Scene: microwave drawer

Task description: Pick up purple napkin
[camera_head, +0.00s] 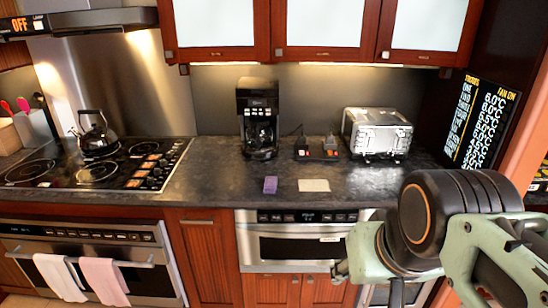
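A small purple item (270,185), which looks like the purple napkin, lies on the dark counter (225,180) near its front edge, below the coffee maker. My arm fills the lower right of the view. My gripper (345,268) shows only in part at the arm's lower left end, in front of the drawer front. It is below and to the right of the purple item and apart from it. Its fingers are mostly hidden by the arm, so I cannot tell whether they are open or shut.
A flat cream item (314,185) lies just right of the purple one. A coffee maker (258,118), small dark objects (318,147) and a toaster (377,131) stand behind. A stove with a kettle (95,133) is left. The microwave drawer (300,247) is below the counter.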

